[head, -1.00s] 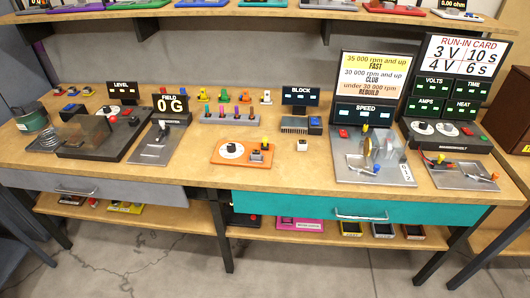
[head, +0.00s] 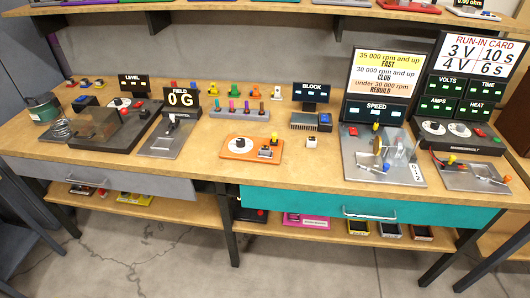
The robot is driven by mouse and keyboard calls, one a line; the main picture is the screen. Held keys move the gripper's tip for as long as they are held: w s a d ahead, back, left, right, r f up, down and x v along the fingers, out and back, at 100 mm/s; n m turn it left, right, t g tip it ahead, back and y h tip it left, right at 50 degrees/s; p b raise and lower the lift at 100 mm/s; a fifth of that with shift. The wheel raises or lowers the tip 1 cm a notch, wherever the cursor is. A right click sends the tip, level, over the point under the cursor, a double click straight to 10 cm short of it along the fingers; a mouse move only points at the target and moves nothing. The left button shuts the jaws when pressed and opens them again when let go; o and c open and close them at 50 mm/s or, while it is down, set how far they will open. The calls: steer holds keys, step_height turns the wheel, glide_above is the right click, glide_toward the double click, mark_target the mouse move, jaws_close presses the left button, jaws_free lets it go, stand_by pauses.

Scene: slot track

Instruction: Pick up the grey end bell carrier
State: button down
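A small pale grey block with a dark top (head: 312,142) stands alone on the wooden bench, right of the orange plate. It may be the grey end bell carrier, but it is too small to be sure. The orange plate (head: 238,148) has a white dial and a small grey block with a coloured top (head: 268,153) at its right end. My gripper is not in view.
The bench (head: 330,165) is bare around the pale block. A grey rack with coloured pegs (head: 240,113) and the BLOCK station (head: 311,92) stand behind it. The SPEED station (head: 377,112) stands right, the FIELD station (head: 181,99) left. A shelf (head: 250,12) runs above.

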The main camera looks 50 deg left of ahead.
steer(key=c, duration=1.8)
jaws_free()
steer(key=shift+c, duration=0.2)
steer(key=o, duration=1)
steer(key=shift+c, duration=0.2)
